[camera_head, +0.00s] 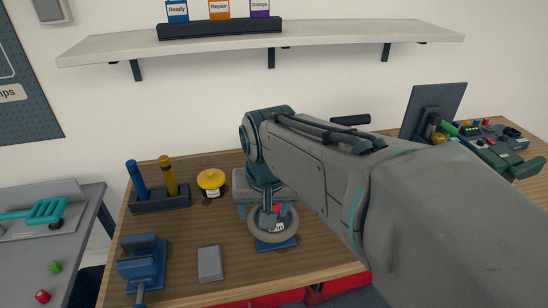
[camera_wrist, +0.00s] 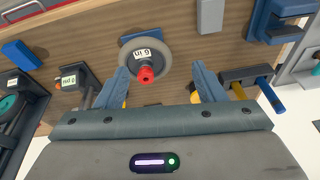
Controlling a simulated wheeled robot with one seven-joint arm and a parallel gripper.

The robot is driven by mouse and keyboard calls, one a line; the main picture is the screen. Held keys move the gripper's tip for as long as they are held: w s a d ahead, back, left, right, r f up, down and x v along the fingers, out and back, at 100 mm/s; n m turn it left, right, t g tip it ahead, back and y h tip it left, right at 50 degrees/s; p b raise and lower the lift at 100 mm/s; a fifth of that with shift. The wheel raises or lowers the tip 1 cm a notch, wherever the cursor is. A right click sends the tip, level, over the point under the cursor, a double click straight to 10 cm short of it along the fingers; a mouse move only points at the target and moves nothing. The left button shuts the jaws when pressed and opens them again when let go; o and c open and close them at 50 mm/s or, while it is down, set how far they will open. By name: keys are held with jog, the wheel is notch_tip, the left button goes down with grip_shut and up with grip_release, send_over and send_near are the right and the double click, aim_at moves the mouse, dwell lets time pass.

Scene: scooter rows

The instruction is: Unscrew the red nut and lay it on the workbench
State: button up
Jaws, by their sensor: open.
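The red nut (camera_wrist: 146,75) sits at the centre of a small grey wheel (camera_wrist: 165,48), which has a white label at its hub. The wheel is on a blue base (camera_head: 289,243) on the wooden workbench (camera_head: 180,270). In the head view the red nut (camera_head: 277,209) shows only in part beneath my gripper (camera_head: 267,205), whose fingers are mostly hidden there. In the wrist view my gripper (camera_wrist: 160,82) is open and empty, its two blue fingers wide apart. The nut shows between the fingers, left of the middle; I cannot tell its exact depth from them.
On the bench are a blue vise (camera_head: 140,258), a grey block (camera_head: 209,263), a yellow round piece (camera_head: 211,180) and a holder (camera_head: 160,199) with blue and yellow handles. A dark monitor (camera_head: 433,110) stands at the right.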

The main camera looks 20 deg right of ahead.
jog(key=w+d+m+g, duration=0.2)
jog(key=w+d+m, duration=0.2)
jog(key=w+m, duration=0.3)
jog(key=m+b, duration=0.1)
jog(key=m, duration=0.3)
send_over(273, 206)
notch_tip(273, 206, down, 2)
jog(key=shift+g, duration=0.4)
notch_tip(273, 206, down, 14)
jog(key=shift+r+p, duration=0.1)
jog(key=shift+p, duration=0.6)
